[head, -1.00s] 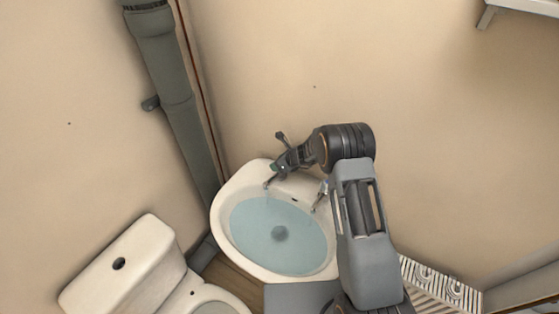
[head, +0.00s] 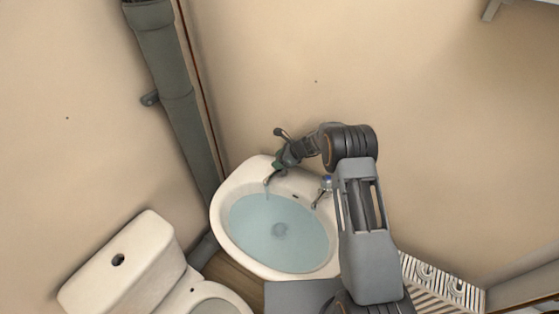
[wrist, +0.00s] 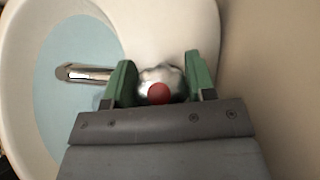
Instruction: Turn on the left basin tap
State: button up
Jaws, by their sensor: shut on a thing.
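The left basin tap has a chrome spout (head: 268,180) at the basin's back left rim, and it also shows in the wrist view (wrist: 82,73). Its rounded chrome handle with a red dot (wrist: 159,93) sits between the green fingers of my gripper (wrist: 160,78). My gripper (head: 281,164) is shut on this handle from above. In the head view the gripper hides the handle. A faint pale streak shows below the spout, like running water. The white basin (head: 222,222) holds bluish water, and its drain looks blurred.
The right basin tap (head: 321,192), with a blue mark, stands close to my arm. A toilet (head: 135,262) is at lower left, and a grey pipe (head: 177,95) runs down the wall corner. A striped radiator-like panel (head: 440,283) is at lower right. The wall above is clear.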

jog(key=o, duration=0.9)
jog(key=shift+s, duration=0.1)
